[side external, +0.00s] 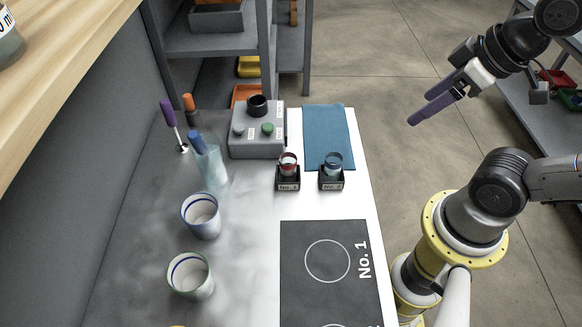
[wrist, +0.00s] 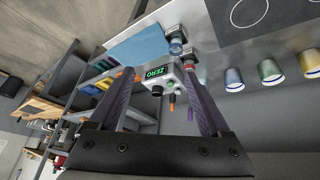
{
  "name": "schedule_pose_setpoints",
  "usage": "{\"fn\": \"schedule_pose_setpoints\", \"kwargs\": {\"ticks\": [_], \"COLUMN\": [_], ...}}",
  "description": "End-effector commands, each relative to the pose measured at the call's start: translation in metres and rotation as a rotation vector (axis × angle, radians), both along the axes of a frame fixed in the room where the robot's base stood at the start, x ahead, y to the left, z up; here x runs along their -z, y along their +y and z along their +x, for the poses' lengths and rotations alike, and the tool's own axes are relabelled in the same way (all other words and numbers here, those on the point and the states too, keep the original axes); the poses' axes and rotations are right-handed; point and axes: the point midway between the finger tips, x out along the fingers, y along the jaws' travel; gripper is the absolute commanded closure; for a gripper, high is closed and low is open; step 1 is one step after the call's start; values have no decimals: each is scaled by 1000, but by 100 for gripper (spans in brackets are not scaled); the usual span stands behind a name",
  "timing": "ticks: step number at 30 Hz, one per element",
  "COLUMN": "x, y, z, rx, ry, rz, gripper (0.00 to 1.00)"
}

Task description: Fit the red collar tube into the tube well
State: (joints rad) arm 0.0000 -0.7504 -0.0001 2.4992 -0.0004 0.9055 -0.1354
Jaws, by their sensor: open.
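The red collar tube (side external: 288,161) stands upright in a small black block marked No. 1 (side external: 288,183); in the wrist view the tube (wrist: 187,52) is small and partly unclear. A grey box (side external: 245,146) behind it carries a raised black ring (side external: 257,104) with a dark opening, which looks like the tube well. The ring also shows in the wrist view (wrist: 157,90), between the purple fingers. My gripper (side external: 413,119) is open and empty, high over the floor at the right, well apart from the tube and the box.
A blue-collared tube (side external: 333,161) stands in a second block close to the right of the first. A blue mat (side external: 329,130) lies behind. Cups (side external: 201,217), a glass with a blue-handled tool (side external: 211,170) and a black No. 1 panel (side external: 310,285) are also on the bench.

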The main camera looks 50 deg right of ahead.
Motion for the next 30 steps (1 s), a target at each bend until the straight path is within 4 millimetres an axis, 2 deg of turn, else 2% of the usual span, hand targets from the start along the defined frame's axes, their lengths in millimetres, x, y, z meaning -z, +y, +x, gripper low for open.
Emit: {"fn": "schedule_pose_setpoints", "kwargs": {"ticks": [5, 10, 14, 17, 22, 27, 30], "x": [-25, -43, -41, -29, 9, 51, 69], "y": [1, 11, 29, 47, 83, 111, 119], "z": [19, 63, 109, 144, 192, 211, 210], "rx": [-331, -744, -1092, -1336, -1642, -1746, -1776], "ry": [-15, 39, 99, 144, 218, 294, 331], "rz": [-175, -348, -451, -500, -515, -472, -450], "gripper": [19, 19, 19, 19, 19, 19, 19]}}
